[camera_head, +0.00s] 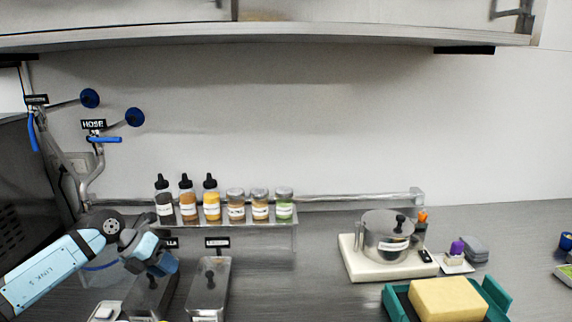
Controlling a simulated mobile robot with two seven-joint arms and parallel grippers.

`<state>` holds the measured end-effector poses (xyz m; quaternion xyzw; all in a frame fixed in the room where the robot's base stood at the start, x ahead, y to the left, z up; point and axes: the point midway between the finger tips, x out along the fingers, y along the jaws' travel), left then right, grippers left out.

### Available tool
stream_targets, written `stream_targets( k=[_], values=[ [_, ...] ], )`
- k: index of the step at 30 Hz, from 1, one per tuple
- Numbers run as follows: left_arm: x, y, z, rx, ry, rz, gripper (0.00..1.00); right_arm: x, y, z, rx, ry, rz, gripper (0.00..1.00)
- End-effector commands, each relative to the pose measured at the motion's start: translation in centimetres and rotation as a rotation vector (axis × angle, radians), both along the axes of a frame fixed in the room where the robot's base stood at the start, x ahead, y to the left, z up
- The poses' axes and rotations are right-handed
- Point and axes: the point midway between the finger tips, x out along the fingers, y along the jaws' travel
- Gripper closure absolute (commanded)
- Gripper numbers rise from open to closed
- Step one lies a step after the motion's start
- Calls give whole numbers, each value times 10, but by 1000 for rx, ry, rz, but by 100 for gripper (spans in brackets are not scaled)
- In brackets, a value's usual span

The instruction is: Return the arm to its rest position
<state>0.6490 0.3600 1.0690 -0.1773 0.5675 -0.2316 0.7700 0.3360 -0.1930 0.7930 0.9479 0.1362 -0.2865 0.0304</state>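My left arm comes in from the lower left, light blue with dark joints. Its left gripper (166,264) points down and to the right, over a dark lidded container (150,299) on the counter. The fingertips are too small and dark to make out, and I cannot tell whether they touch the container. I see nothing clearly held. My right arm and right gripper are not in view.
A shelf (270,218) with several bottles and jars stands behind the gripper. A steel lidded container (208,290) stands just right of it. A pot (388,238) on a white base and a yellow block (447,300) in a green tray (494,293) are farther right. Counter between is clear.

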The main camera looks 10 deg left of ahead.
Motion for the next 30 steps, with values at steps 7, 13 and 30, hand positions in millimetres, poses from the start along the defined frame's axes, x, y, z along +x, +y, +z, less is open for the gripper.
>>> stream_targets(
  k=[7, 13, 30],
  values=[
    [-39, -148, 22, -771, -173, 136, 67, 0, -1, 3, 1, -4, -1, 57],
    [-64, -161, 48, -1290, -177, 566, 67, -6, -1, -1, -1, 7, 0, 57],
    [-240, -79, -106, -1327, 462, 2279, 67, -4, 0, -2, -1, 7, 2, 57]
  ],
)
